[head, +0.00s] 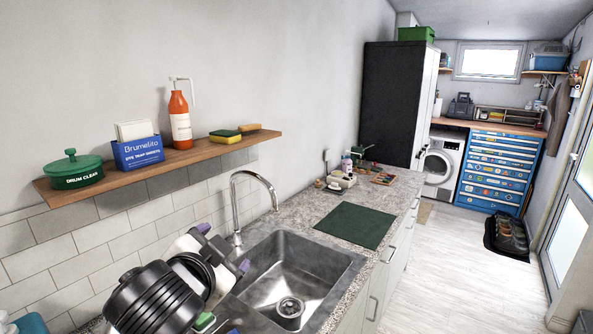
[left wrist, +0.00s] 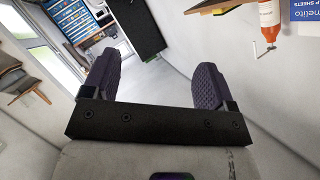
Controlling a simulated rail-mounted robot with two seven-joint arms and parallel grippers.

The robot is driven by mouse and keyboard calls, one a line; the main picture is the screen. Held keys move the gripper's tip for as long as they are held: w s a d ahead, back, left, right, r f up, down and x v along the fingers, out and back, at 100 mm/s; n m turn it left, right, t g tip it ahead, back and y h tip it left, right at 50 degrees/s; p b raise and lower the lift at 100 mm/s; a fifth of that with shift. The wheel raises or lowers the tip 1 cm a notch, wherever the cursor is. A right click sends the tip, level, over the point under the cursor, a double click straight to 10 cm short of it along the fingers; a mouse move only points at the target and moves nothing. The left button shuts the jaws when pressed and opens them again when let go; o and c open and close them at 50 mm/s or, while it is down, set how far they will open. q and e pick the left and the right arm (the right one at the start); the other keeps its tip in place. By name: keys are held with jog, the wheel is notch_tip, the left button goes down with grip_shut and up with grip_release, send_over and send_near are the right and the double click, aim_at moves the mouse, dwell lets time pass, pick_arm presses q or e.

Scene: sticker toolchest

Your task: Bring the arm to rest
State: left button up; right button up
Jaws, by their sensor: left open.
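My left gripper (head: 224,247) is at the lower left of the head view, beside the sink's left edge, its two purple-grey fingers spread. In the left wrist view my left gripper (left wrist: 155,82) shows both ribbed pads wide apart, with nothing between them. Parts of my arm fill the bottom left corner of the head view and hide some of the counter. My right gripper is in neither view.
The faucet (head: 239,205) rises close to my left gripper, over the metal sink (head: 330,278). A wooden shelf (head: 200,150) holds a green pot (head: 73,171), blue box (head: 138,153) and orange bottle (head: 180,120).

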pick_arm(q)
jog(key=s+a+f+n+g+y+p, duration=0.1)
jog(key=s+a+f+n+g+p, duration=0.25)
jog(key=s+f, duration=0.7)
jog(key=s+a+f+n+g+y+p, duration=0.1)
jog(key=s+a+f+n+p, duration=0.4)
jog(key=f, duration=0.8)
jog(key=s+f+g+p, duration=0.1)
jog(key=s+f+g, duration=0.1)
jog(key=s+f, duration=0.4)
jog(key=s+f+m+g, duration=0.1)
jog(key=s+f+g, duration=0.2)
jog(key=s, duration=1)
notch_tip(320, 180, down, 4)
jog(key=shift+s+a+r+g+p, duration=0.25)
jog(key=shift+s+a+g+p, duration=0.1)
jog(key=shift+a, duration=0.05)
